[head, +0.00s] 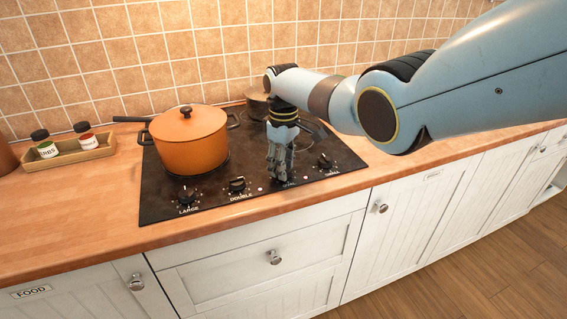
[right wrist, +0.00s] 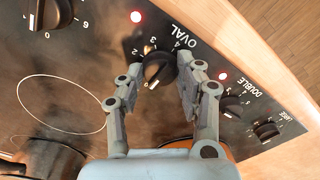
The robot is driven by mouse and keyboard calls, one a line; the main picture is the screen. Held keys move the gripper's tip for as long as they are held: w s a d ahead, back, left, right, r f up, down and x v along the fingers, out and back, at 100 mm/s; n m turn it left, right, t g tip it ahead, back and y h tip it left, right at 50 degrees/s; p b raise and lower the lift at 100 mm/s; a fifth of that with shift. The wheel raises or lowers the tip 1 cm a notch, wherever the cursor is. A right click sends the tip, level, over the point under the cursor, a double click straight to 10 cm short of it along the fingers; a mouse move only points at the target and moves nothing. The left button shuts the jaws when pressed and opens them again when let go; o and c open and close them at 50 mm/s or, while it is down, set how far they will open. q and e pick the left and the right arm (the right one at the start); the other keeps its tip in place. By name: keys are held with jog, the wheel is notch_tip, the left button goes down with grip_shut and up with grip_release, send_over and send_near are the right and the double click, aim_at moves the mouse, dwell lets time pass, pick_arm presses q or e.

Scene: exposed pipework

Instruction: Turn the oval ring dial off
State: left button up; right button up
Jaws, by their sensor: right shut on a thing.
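The oval dial (right wrist: 160,69) is a black knob on the dark cooktop panel, beside the printed word OVAL and with numbers around it. In the right wrist view its pale pointer mark is towards the numbers, but I cannot tell the exact setting. My right gripper (right wrist: 160,76) has one finger on each side of this dial and is shut on it. In the head view my right gripper (head: 279,172) points down at the front edge of the cooktop (head: 230,199) and hides the oval dial. My left gripper is not in view.
The double dial (head: 237,185) and large dial (head: 187,194) lie left of my gripper, the small dial (head: 325,161) right. An orange pot (head: 189,142) stands close on the left. A smaller pan (head: 257,105) stands behind. A jar tray (head: 75,155) is far left.

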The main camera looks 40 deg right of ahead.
jog(key=shift+w+n, duration=0.1)
jog(key=shift+n, duration=0.3)
jog(key=o, duration=1.1)
jog(key=shift+o, duration=0.2)
jog(key=shift+r, duration=0.1)
notch_tip(320, 180, up, 12)
